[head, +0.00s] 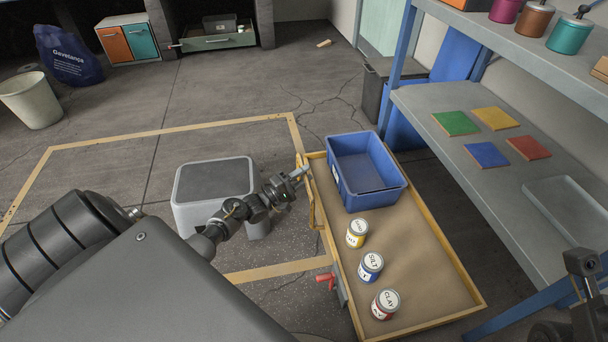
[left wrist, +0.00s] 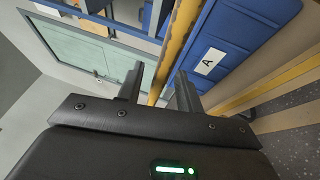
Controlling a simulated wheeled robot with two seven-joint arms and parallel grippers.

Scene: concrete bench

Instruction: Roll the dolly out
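The dolly (head: 420,240) is a low, tan-topped platform with a yellow wooden rim, partly under the shelf unit. On it are a blue bin (head: 367,172) and three labelled cans: a yellow one (head: 357,234), a blue SILT one (head: 370,267) and a red CLAY one (head: 385,304). A yellow wooden handle (head: 312,208) stands at its left side. My left gripper (head: 299,173) is at this handle's far end. In the left wrist view the handle bar (left wrist: 182,40) runs between the parted fingers, with gaps. My right arm shows at the lower right; its fingertips are unclear.
A red lever (head: 325,278) sticks out at the dolly's near left. A grey bin (head: 213,188) stands left of the dolly, inside a taped floor outline (head: 150,133). A blue shelf post (head: 398,65) and a shelf (head: 480,165) flank its right.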

